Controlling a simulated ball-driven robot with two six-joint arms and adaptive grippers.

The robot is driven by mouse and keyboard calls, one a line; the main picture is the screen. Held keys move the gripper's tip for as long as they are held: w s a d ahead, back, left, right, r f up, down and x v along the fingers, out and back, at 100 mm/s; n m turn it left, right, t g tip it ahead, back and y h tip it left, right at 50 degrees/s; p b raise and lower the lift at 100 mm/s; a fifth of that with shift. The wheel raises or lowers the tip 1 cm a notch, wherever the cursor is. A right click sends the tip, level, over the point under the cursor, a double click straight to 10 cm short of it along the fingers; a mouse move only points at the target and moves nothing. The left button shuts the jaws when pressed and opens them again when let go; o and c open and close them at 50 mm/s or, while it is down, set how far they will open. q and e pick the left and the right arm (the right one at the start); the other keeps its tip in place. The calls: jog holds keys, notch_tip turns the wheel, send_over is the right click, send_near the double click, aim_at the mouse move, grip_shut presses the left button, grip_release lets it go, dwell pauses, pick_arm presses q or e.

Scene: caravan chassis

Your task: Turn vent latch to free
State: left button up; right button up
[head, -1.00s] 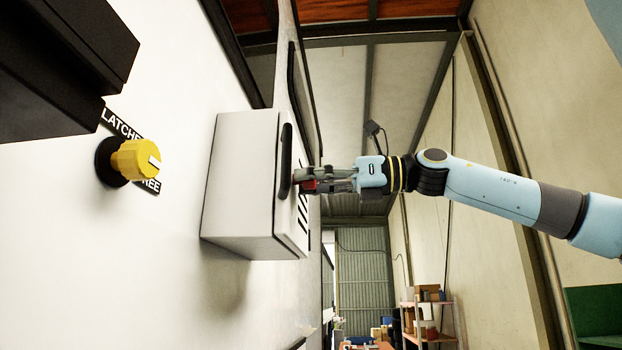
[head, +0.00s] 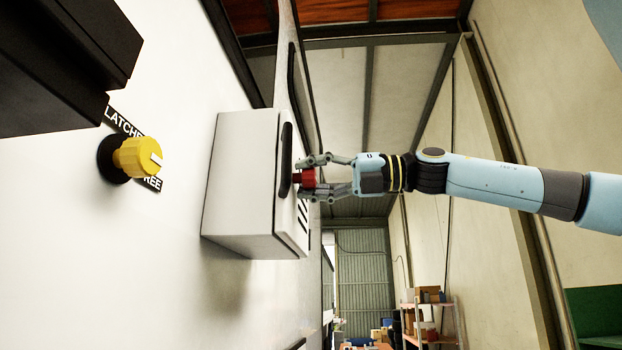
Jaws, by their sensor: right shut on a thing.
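A red knob (head: 306,178) sits on the front of a white box (head: 240,180) on the pale wall. My right gripper (head: 308,178) reaches in from the right and is shut on the red knob, one finger above it and one below. A ribbed yellow knob (head: 134,158) on a black round base stands on the wall at the left. A black label strip (head: 124,123) behind it reads "LATCHE…" at upper left and "…REE" at lower right, partly covered by the knob. The yellow knob's face has a white mark. My left gripper is not in view.
A black handle bar (head: 286,160) and dark slots are on the box front, close to my right fingers. A large black block (head: 60,65) juts out at upper left. Shelves with boxes (head: 428,312) stand far back. The space below my right arm is clear.

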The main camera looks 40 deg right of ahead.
jog(key=shift+d+r+m, duration=0.1)
jog(key=shift+m, duration=0.5)
jog(key=o, duration=1.2)
